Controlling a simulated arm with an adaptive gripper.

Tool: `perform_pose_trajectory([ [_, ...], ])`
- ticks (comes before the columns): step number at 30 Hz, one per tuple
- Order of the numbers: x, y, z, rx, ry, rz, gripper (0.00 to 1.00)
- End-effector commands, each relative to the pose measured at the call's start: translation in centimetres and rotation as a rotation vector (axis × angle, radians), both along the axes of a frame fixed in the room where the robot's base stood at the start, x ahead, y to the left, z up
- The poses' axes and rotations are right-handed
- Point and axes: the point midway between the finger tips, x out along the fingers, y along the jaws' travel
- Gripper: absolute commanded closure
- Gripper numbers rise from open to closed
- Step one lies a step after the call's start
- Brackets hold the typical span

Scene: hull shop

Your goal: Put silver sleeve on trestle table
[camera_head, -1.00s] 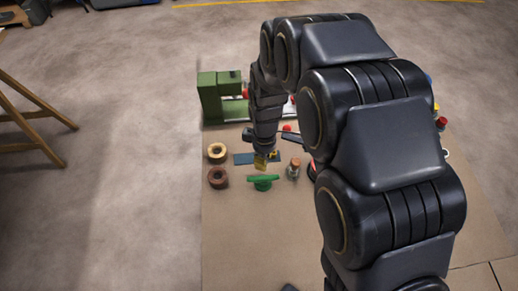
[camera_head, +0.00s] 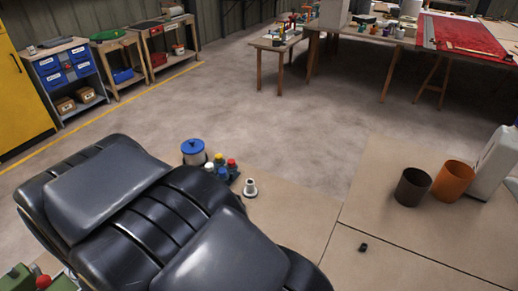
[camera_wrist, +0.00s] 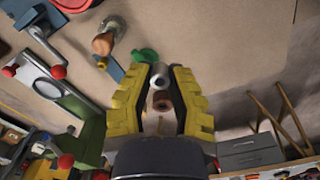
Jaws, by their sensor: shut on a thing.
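In the wrist view my gripper (camera_wrist: 158,80) points down with its two yellow fingers close together. A small silver sleeve (camera_wrist: 159,71) sits between the fingertips, and its round open end shows. A brown ring (camera_wrist: 161,102) shows farther off, between the fingers. In the head view a long table (camera_head: 390,38) on wooden trestle legs stands at the back right, bearing a red sheet. A smaller wooden-legged table (camera_head: 279,43) stands to its left; I cannot tell which is meant. My arm fills the lower left there, and my gripper is hidden.
A blue-lidded pot (camera_head: 193,152), several small coloured-cap bottles and a pale flanged piece (camera_head: 250,188) stand beside my arm. A dark cup (camera_head: 412,187), an orange cup (camera_head: 454,181) and a white jug (camera_head: 494,165) stand right. Bare floor (camera_head: 300,125) lies between these and the tables.

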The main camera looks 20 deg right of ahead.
Motion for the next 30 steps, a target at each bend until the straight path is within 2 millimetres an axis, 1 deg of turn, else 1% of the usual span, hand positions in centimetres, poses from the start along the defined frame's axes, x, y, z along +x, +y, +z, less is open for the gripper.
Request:
perform_pose_trajectory([
  [1,1.5,-1.5,0.0,0.001,0.001,-0.053,1.00],
  [5,4.9,-5.8,0.0,-0.001,0.003,-0.177,1.00],
  [6,5.8,-7.3,0.0,-0.002,0.004,-0.215,1.00],
  [8,7.1,-9.5,0.1,-0.001,0.005,-0.272,1.00],
  [9,7.8,-11.0,0.1,-0.001,0.005,-0.310,1.00],
  [11,8.7,-13.4,0.1,0.000,0.005,-0.366,1.00],
  [12,9.2,-15.0,0.1,-0.002,0.005,-0.405,1.00],
  [14,9.9,-17.5,0.1,-0.003,0.004,-0.462,1.00],
  [15,10.2,-19.2,0.1,-0.003,0.004,-0.500,1.00],
  [17,10.5,-21.8,0.1,-0.003,0.004,-0.557,1.00],
  [18,10.6,-23.6,0.1,-0.003,0.004,-0.596,1.00],
  [19,10.6,-24.9,0.1,-0.003,0.004,-0.625,1.00],
  [20,10.6,-26.2,0.1,-0.003,0.004,-0.653,1.00],
  [21,10.4,-27.9,0.1,-0.004,0.004,-0.692,1.00],
  [23,10.1,-30.6,0.1,-0.006,0.004,-0.750,1.00],
  [24,9.7,-32.3,0.1,-0.008,0.003,-0.789,1.00],
  [26,9.0,-34.9,0.1,-0.009,0.004,-0.846,1.00],
  [27,8.4,-36.6,0.1,-0.010,0.004,-0.885,1.00],
  [29,7.3,-39.0,0.1,-0.012,0.004,-0.943,1.00],
  [30,6.5,-40.6,0.1,-0.013,0.005,-0.982,1.00],
])
